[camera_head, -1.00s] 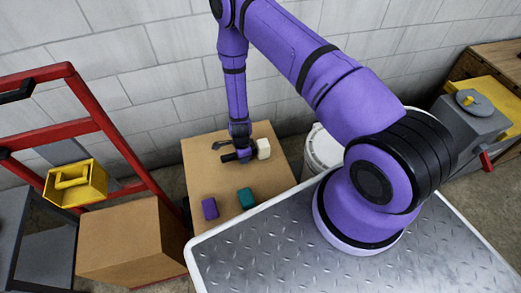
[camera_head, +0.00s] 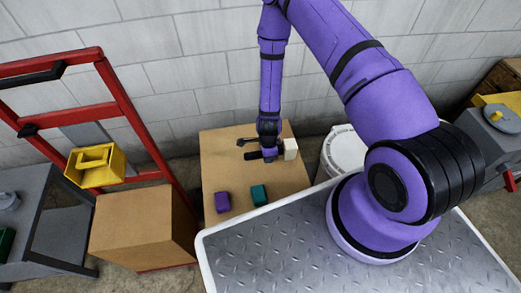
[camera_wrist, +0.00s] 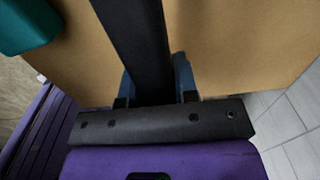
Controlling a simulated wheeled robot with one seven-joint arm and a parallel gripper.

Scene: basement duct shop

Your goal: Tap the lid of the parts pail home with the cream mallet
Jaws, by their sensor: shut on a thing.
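The cream mallet's pale head (camera_head: 290,149) shows just right of my gripper (camera_head: 268,152), over the right part of the cardboard-brown table top. Its dark handle fills the middle of the wrist view (camera_wrist: 135,40), between my gripper's two fingers (camera_wrist: 155,85). My gripper is shut on this handle. I cannot tell whether the mallet touches the table top or is just above it. The white parts pail (camera_head: 330,165) stands right of the table. Its pale lid (camera_head: 347,143) is partly hidden behind my arm, and how it is seated cannot be told.
A purple block (camera_head: 222,202) and a teal block (camera_head: 260,195) lie on the table's (camera_head: 225,165) front part. A dark tool (camera_head: 246,142) lies behind them. Left are a cardboard box (camera_head: 140,225) and a red hand truck (camera_head: 125,105) with a yellow caddy (camera_head: 95,165).

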